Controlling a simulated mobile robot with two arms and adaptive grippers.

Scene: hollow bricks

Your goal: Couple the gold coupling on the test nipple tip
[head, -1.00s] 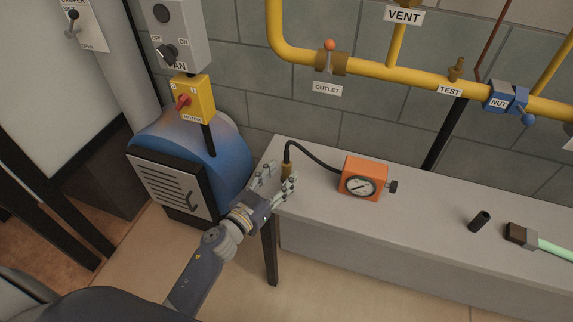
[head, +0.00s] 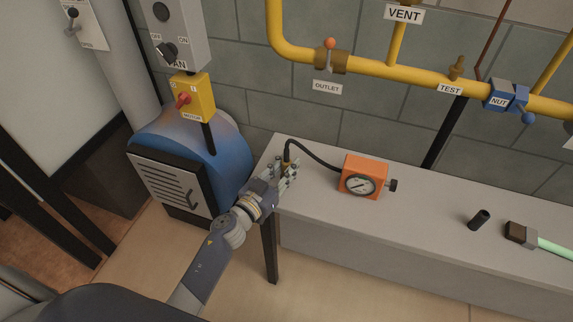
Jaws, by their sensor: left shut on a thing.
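The gold coupling (head: 286,161) is at the end of a black hose (head: 312,152), above the left end of the grey bench. My left gripper (head: 287,172) is shut on the coupling, and its fingers hide most of it. The hose arches over and runs to an orange gauge box (head: 364,177) with a round white dial. The brass test nipple (head: 457,68) stands up from the yellow pipe above the TEST label (head: 450,90), far to the upper right of my gripper. My right gripper is not in view.
The grey bench (head: 430,210) carries a black cylinder (head: 479,220) and a brown-ended green tool (head: 521,235) at right. The blue NUT valve (head: 507,97) is beside the test nipple. A blue boiler (head: 190,160) stands left of the bench. The bench between gauge and cylinder is clear.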

